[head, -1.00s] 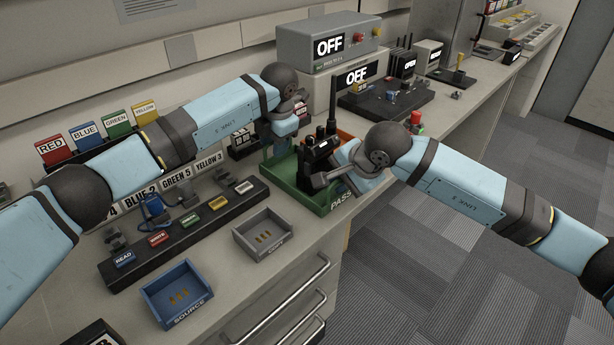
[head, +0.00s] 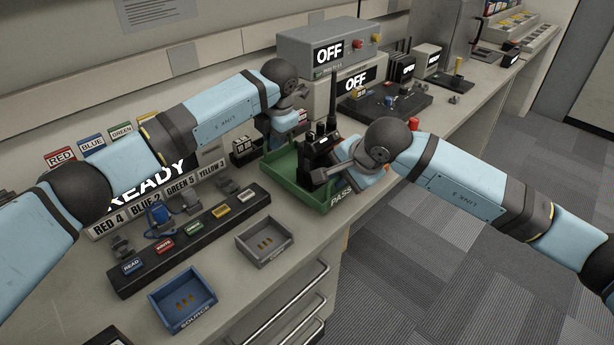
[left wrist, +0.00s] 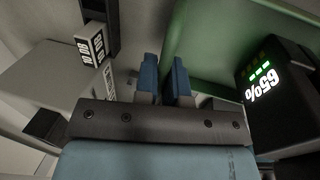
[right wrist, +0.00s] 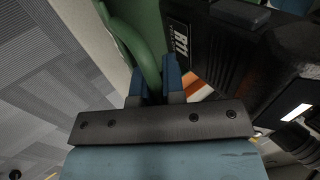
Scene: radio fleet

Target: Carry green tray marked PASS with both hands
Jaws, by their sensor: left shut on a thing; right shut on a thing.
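The green tray marked PASS (head: 281,168) is at the bench's front edge, with a black radio (head: 318,150) standing in it, antenna up. The radio's lit 65% display (left wrist: 264,84) shows in the left wrist view, and R11 is on its body in the right wrist view (right wrist: 195,45). My left gripper (left wrist: 165,72) is shut at the tray's far left side; its fingertips are mostly hidden in the head view. My right gripper (right wrist: 153,82) is shut around the tray's green handle (right wrist: 150,48) at the near right side. Whether the tray touches the bench is unclear.
A grey tray (head: 284,252) and a blue SOURCE tray (head: 204,310) sit in front on the bench. A rack with coloured labels (head: 128,286) lies left. Grey boxes reading OFF (head: 300,52) stand behind. Open carpet floor (head: 420,280) lies at right.

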